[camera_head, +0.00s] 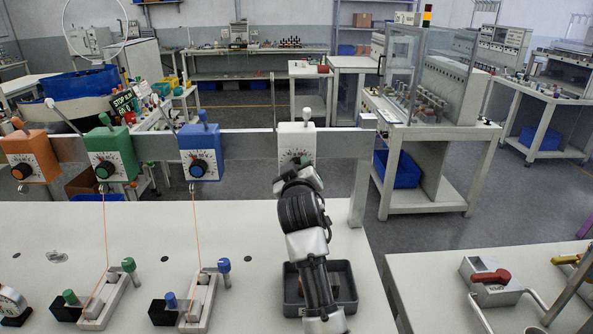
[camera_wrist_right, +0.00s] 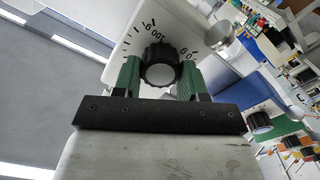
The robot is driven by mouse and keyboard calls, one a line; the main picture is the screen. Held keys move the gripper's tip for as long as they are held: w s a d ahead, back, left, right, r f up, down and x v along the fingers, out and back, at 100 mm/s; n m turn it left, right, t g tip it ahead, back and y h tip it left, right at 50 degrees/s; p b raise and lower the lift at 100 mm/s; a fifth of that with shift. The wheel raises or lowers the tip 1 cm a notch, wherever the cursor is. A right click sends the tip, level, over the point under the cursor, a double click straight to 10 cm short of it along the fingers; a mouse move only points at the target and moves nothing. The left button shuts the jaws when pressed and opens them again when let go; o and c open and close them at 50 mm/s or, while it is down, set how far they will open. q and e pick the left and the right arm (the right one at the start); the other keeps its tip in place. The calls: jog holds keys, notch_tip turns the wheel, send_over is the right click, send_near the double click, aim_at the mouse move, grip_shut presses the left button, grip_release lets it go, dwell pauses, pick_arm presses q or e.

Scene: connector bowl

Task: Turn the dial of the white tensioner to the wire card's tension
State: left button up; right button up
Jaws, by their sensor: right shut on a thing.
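The white tensioner (camera_head: 296,140) hangs on the grey rail, right of the blue one. My right gripper (camera_head: 299,178) is in front of its lower face and hides most of its dial there. In the right wrist view the tensioner's white face (camera_wrist_right: 185,38) carries a printed scale with a "100 g" mark. Its black dial (camera_wrist_right: 160,70) with a grey cap sits between the green fingers of my right gripper (camera_wrist_right: 158,80), which is shut on it. The dial's pointer cannot be made out. I cannot make out a wire card. My left gripper is not in view.
Orange (camera_head: 29,153), green (camera_head: 112,150) and blue (camera_head: 201,148) tensioners hang along the rail (camera_head: 255,143). Orange wires run down from the green and blue ones to fixtures on the white table (camera_head: 240,225). A dark tray (camera_head: 345,285) lies beneath my right arm.

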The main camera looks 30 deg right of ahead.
jog(key=shift+f, duration=0.2)
jog(key=o, duration=0.6)
jog(key=shift+c, duration=0.2)
jog(key=o, duration=0.4)
jog(key=shift+r, duration=0.15)
jog(key=shift+c, duration=0.2)
jog(key=b+v, duration=0.2)
jog(key=v, duration=0.9)
jog(key=shift+a, duration=0.1)
